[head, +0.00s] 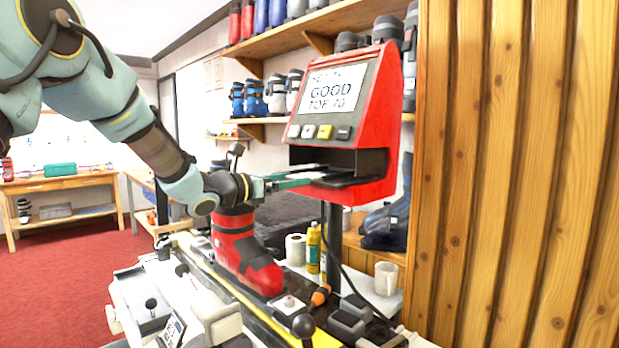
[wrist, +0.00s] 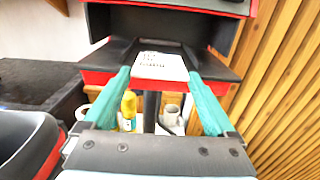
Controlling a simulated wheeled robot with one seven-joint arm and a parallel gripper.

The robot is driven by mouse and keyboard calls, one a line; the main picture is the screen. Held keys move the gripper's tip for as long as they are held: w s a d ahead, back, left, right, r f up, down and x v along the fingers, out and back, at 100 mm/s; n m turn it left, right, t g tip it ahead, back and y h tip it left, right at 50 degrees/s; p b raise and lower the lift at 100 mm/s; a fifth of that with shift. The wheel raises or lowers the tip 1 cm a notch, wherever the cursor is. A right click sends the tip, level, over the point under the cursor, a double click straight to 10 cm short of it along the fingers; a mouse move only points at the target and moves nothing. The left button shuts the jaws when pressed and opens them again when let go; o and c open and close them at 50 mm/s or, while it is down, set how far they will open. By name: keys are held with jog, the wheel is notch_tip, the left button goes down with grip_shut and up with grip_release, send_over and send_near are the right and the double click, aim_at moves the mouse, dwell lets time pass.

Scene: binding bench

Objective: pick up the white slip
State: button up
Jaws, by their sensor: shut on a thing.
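The white slip (wrist: 160,66) has printed dark lines and lies at the mouth of the black tray in the red machine. It also shows as a thin pale strip in the head view (head: 306,174). My gripper (head: 298,180) reaches into the machine's opening from the left.
A red ski boot (head: 239,250) stands in the bench device below my arm. A wooden plank wall (head: 515,170) closes the right side.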

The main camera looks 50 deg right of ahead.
jog(key=shift+c, duration=0.6)
